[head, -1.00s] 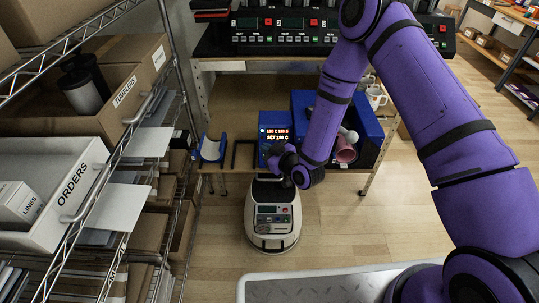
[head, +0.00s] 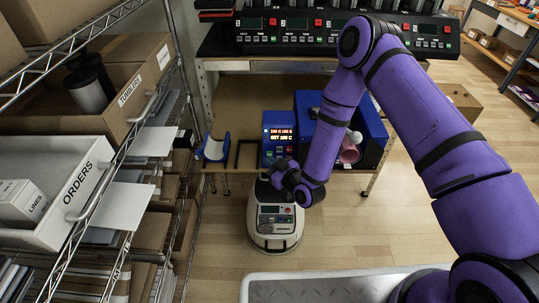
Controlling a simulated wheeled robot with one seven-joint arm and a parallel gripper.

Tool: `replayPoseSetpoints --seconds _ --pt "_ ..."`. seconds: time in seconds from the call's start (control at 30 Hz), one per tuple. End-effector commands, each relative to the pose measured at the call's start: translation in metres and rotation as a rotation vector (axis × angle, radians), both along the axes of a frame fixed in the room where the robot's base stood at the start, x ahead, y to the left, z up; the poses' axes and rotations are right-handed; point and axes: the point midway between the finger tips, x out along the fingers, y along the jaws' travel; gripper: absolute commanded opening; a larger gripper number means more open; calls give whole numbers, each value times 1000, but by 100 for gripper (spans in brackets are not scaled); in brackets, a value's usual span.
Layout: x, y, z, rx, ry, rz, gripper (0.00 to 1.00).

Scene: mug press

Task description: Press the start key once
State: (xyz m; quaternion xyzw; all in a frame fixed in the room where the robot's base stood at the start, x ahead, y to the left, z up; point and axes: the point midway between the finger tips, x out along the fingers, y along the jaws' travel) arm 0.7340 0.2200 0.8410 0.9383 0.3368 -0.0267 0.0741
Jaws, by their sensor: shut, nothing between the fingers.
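The mug press (head: 375,118) is a blue machine on the brown bench, with a pink mug (head: 349,155) in it and a grey knob above the mug. Its blue control box (head: 269,155) stands to the left, with a lit display (head: 280,134) of reddish and white characters. I cannot make out the start key; my gripper and arm cover part of the box's lower front.
A blue cradle (head: 215,148) and a black bracket are left of the box. A row of black control units (head: 340,32) stands on the upper shelf. A white wheeled machine (head: 274,218) is on the floor below my gripper. A wire rack with bins fills the left side.

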Motion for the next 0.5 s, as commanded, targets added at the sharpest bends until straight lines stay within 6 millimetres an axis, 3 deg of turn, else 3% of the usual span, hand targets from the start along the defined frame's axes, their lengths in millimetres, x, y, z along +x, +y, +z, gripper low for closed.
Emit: replayPoseSetpoints --seconds 0.5 --pt "53 -2 -31 0 0 -2 0"
